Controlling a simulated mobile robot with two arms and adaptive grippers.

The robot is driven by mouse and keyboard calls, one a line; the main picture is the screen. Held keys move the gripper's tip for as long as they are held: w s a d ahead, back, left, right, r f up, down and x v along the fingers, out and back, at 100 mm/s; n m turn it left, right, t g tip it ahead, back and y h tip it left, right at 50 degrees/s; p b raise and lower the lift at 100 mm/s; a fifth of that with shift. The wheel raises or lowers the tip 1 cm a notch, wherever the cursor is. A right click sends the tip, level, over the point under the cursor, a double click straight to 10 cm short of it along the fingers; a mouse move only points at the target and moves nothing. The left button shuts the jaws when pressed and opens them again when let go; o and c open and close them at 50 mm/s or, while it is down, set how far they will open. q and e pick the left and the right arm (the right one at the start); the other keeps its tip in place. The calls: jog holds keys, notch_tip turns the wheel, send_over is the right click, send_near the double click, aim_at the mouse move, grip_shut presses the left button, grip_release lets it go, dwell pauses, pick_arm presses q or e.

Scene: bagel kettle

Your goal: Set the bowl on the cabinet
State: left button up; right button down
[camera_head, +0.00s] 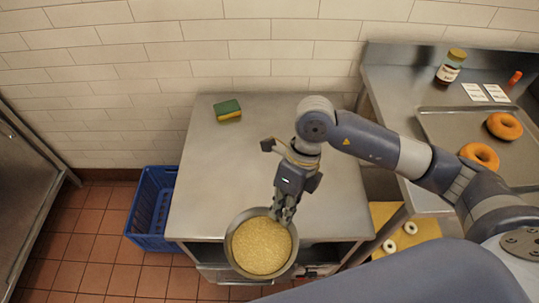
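A round metal bowl (261,246) full of yellow grain is at the front edge of the steel cabinet (225,165). The fingertips are partly hidden, and I cannot tell whether the bowl's underside touches the cabinet top. My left gripper is not in view.
A green and yellow sponge (228,111) lies at the cabinet's back left. The cabinet's middle is clear. A blue crate (152,208) stands on the floor to its left. On the right, a steel counter holds a jar (450,68) and a tray (455,125) with bagels.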

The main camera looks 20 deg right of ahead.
jog(key=d+f+m+t+h+b, duration=0.1)
jog(key=d+f+m+t, duration=0.2)
jog(key=d+m, duration=0.5)
jog(key=d+f+m+t+b, duration=0.1)
jog(key=d+f+m+t, duration=0.4)
jog(key=m, duration=0.6)
jog(key=shift+g, duration=0.9)
jog(key=w+a, duration=0.2)
jog(key=w, duration=0.2)
jog(key=w+a, duration=0.2)
jog(key=w, duration=0.2)
jog(key=w+a+b, duration=0.1)
jog(key=w+a, duration=0.1)
jog(key=w, duration=0.3)
notch_tip(320, 180, down, 4)
jog(key=b, duration=0.3)
jog(key=shift+r, duration=0.25)
jog(key=c, duration=1.8)
grip_release()
jog(key=shift+s+d, duration=0.1)
